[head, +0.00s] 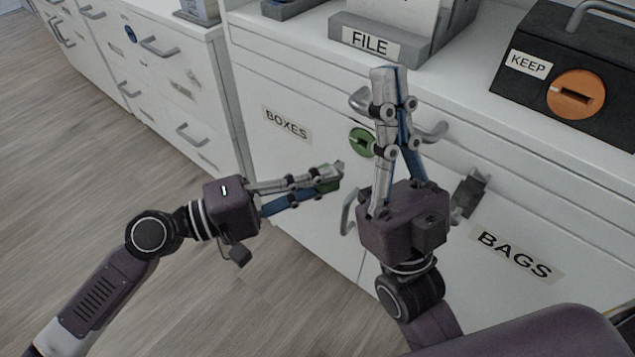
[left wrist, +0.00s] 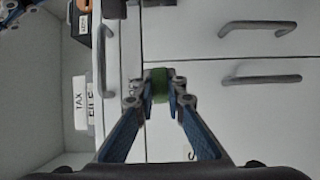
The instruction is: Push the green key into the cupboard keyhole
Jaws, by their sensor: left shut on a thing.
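My left gripper (head: 328,179) is shut on the green key (head: 326,184), whose grey end points toward the cupboard front. The key's green body also shows between the fingertips in the left wrist view (left wrist: 159,84). The green round keyhole (head: 362,142) with a dark slot is on the white cupboard door (head: 290,160) labelled BOXES. In the head view the key is below and left of the keyhole, apart from it. My right gripper (head: 391,76) points upward in front of the cupboard. Its fingertips look together and empty, and its fingers pass close to the keyhole in the picture.
A black KEEP box (head: 550,60) with an orange round lock (head: 577,95) stands on the counter. A grey FILE holder (head: 375,42) stands left of it. Grey handles (head: 349,212) stick out from the doors and drawers. The wooden floor (head: 90,170) at left is clear.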

